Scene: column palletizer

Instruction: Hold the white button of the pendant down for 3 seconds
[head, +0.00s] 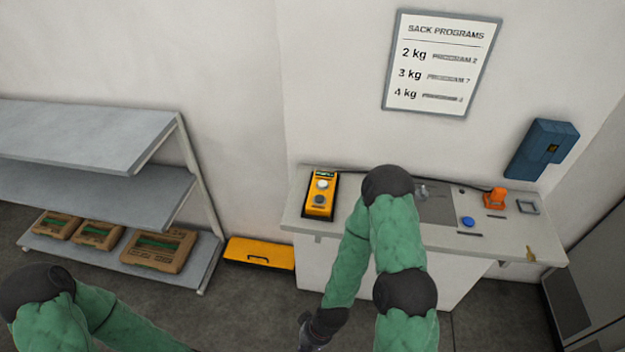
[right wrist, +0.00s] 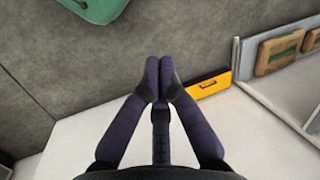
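The pendant (head: 319,208) is a yellow box with dark edges, lying at the left end of the grey counter. Its white button (head: 321,184) sits below a small green display, with a dark button (head: 319,199) beneath it. My right gripper (head: 304,338) is low in front of the counter, below and well apart from the pendant. In the right wrist view its fingers (right wrist: 159,78) are together with nothing visible between them. The pendant does not show in that view. My left arm is at the bottom left of the head view; its gripper is outside the frame.
The counter (head: 345,228) also carries a blue button (head: 467,222), an orange piece (head: 495,198) and a key-like brass item (head: 530,254). A yellow case (head: 260,253) stands on the floor. A shelf rack (head: 90,136) with several sacks is at the left.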

